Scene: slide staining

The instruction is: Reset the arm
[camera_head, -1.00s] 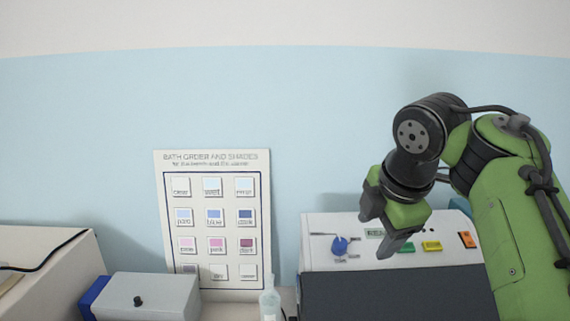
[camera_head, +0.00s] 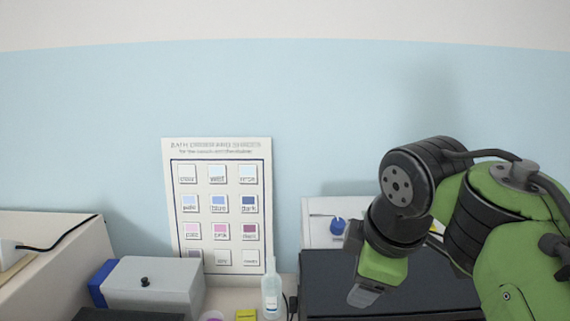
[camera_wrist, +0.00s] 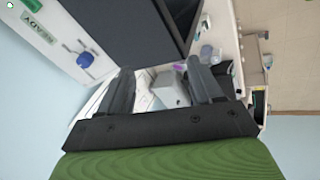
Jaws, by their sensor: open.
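My gripper (camera_head: 365,292) hangs at the end of my green and black arm on the right of the head view, its fingers pointing down and a little left. It is in front of the dark-topped machine. In the wrist view the two dark fingers of my gripper (camera_wrist: 162,85) stand apart with nothing between them. The grey-white box shows beyond the gap between them.
A bath-order chart (camera_head: 218,205) leans on the blue wall. A grey box with a black knob (camera_head: 150,285), a clear bottle (camera_head: 271,290) and a yellow item (camera_head: 246,315) stand left of the dark-topped machine (camera_head: 330,270). The wall space above is clear.

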